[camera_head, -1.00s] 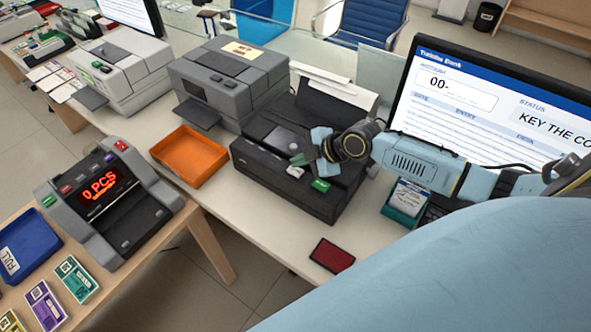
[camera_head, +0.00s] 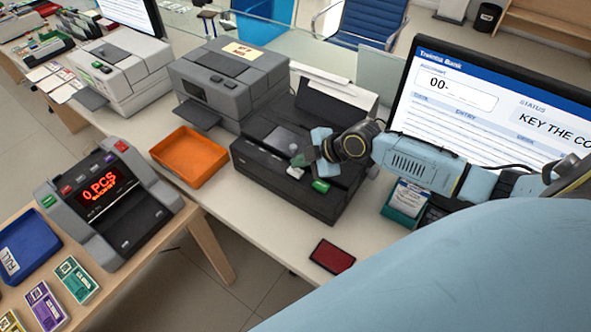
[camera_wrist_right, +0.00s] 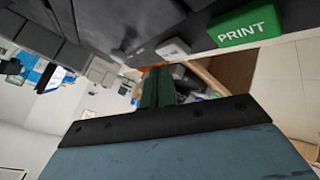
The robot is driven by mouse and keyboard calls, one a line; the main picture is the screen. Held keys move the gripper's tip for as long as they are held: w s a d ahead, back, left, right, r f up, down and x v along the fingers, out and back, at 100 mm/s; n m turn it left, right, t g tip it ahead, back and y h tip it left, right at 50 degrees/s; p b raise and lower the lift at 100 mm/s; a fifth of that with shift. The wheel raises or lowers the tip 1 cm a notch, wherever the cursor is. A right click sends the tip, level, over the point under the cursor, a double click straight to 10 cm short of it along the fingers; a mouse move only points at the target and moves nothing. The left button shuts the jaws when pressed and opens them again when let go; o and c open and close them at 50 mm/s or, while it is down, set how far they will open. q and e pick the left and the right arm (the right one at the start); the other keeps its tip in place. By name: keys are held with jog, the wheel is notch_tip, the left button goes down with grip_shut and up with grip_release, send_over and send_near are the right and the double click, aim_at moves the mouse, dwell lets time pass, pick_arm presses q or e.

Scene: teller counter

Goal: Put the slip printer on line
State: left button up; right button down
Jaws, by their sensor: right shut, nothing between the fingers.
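The black slip printer (camera_head: 262,158) stands on the counter, with a green PRINT button (camera_head: 320,186) and a small pale grey button (camera_head: 295,171) on its front. In the right wrist view, the PRINT button (camera_wrist_right: 246,27) and the grey button (camera_wrist_right: 172,48) are near the top. My right gripper (camera_head: 304,161) is shut and empty, its dark green fingers close to the grey button. In the right wrist view the shut fingers (camera_wrist_right: 158,84) point just below that button. I cannot tell whether they touch it. My left gripper is not in view.
A grey printer (camera_head: 228,82) with a paper sign stands behind left. An orange tray (camera_head: 190,178) sits left of the slip printer, and a note counter (camera_head: 110,205) further left. A monitor (camera_head: 480,110) reads "KEY THE CO...". A red pad (camera_head: 332,256) lies near the counter's front edge.

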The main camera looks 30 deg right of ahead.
aim_at(300, 172)
dwell(0.6)
jog(key=shift+f+b, duration=0.4)
jog(key=shift+f, duration=0.05)
jog(key=shift+f+b, duration=0.45)
jog(key=shift+f, duration=0.05)
dwell(0.4)
jog(key=shift+r, duration=0.1)
jog(key=shift+r+p, duration=0.75)
jog(key=shift+r, duration=0.1)
jog(key=shift+r, duration=0.1)
notch_tip(300, 172, up, 5)
jog(key=p, duration=0.4)
dwell(0.3)
